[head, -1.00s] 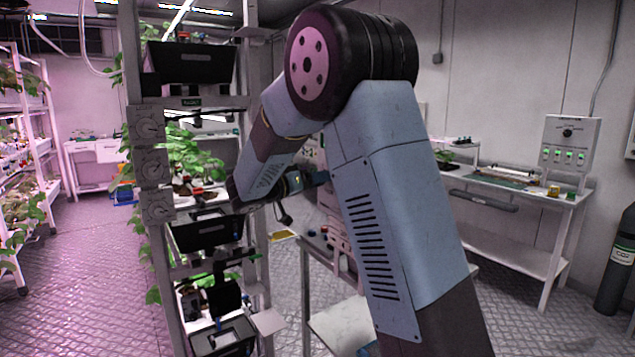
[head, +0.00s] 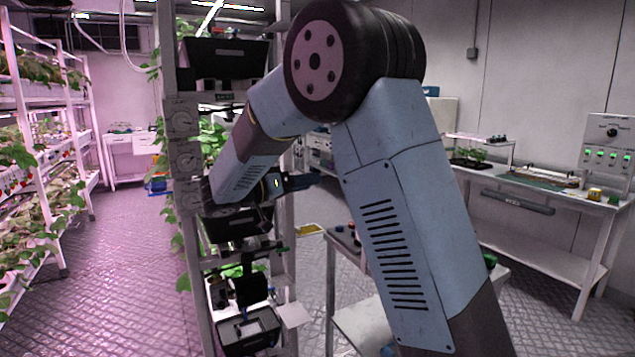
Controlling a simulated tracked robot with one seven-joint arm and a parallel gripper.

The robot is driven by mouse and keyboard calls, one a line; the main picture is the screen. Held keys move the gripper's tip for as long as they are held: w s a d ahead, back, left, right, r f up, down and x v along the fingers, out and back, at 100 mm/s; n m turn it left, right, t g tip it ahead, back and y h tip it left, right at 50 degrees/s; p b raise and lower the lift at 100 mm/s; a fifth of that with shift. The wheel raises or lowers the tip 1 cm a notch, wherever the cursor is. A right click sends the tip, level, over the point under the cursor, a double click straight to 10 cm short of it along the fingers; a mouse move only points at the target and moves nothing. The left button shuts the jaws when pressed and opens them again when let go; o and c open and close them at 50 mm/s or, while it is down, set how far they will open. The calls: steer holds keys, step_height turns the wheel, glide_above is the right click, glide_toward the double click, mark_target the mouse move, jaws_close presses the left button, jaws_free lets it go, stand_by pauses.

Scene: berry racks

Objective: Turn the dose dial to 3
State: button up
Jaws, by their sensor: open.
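Another panel on the right wall has a dark round knob (head: 612,132).
The rack holds black bins (head: 227,52) and leafy plants. A small table (head: 350,245) stands behind my arm, and a long bench (head: 540,190) runs along the right wall. White plant shelves (head: 45,140) line the left. The floor between shelves and rack is clear.

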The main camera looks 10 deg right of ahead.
steer(key=shift+s+a, duration=0.1)
steer(key=shift+a, duration=0.2)
steer(key=w+d+n, duration=0.1)
steer(key=d+n, duration=0.3)
steer(key=n, duration=0.4)
steer(key=w+d+n, duration=0.1)
steer(key=d+n, duration=0.3)
steer(key=n, duration=0.4)
steer(key=w+d+n, duration=0.2)
steer(key=d+n, duration=0.2)
steer(key=n, duration=0.3)
steer(key=shift+d+f+n, duration=0.1)
steer(key=shift+d+n, duration=0.3)
steer(key=c, duration=1)
steer(key=shift+c, duration=0.2)
